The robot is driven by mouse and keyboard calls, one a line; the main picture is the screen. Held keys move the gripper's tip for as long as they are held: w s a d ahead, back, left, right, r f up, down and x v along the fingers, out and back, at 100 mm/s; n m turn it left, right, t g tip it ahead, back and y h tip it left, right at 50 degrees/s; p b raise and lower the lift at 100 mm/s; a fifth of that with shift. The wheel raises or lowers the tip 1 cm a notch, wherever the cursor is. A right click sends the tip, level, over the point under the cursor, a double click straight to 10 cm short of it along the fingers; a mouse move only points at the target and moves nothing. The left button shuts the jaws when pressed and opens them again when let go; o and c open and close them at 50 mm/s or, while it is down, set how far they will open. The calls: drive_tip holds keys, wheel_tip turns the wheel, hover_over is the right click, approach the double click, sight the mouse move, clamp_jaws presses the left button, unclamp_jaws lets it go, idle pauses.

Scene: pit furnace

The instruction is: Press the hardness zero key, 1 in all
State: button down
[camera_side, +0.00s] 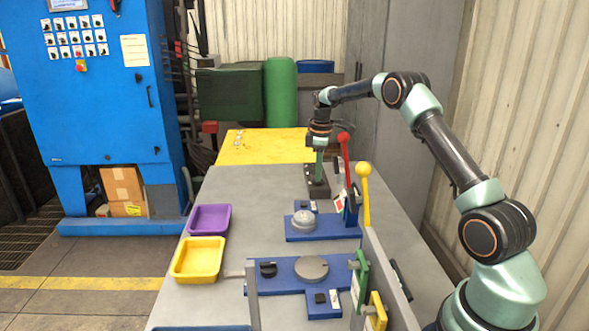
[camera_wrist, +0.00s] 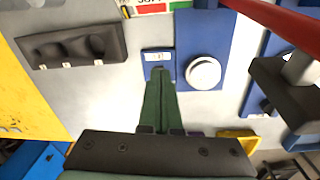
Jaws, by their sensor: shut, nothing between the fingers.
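The hardness zero key appears to be the small key on a blue pad (camera_side: 304,205) beside the blue hardness tester base (camera_side: 330,231). The pad also shows in the wrist view (camera_wrist: 147,56), just ahead of my fingertips. My gripper (camera_side: 319,176) points down with its green fingers shut and empty. In the wrist view my gripper (camera_wrist: 158,73) overlaps the near part of the pad and hides some of the key. I cannot tell whether the tips touch it; in the side view they look higher and farther back.
A dark block with hollows (camera_wrist: 70,48) lies left of my fingers. The tester's round anvil (camera_wrist: 203,73) is to the right. A red-knobbed lever (camera_side: 346,160) and yellow-knobbed lever (camera_side: 365,190) stand upright nearby. Purple (camera_side: 209,219) and yellow trays (camera_side: 197,260) sit at the table's left.

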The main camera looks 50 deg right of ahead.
wheel_tip(320, 180, up, 4)
drive_tip(key=shift+s+r, duration=0.1)
idle(0.7)
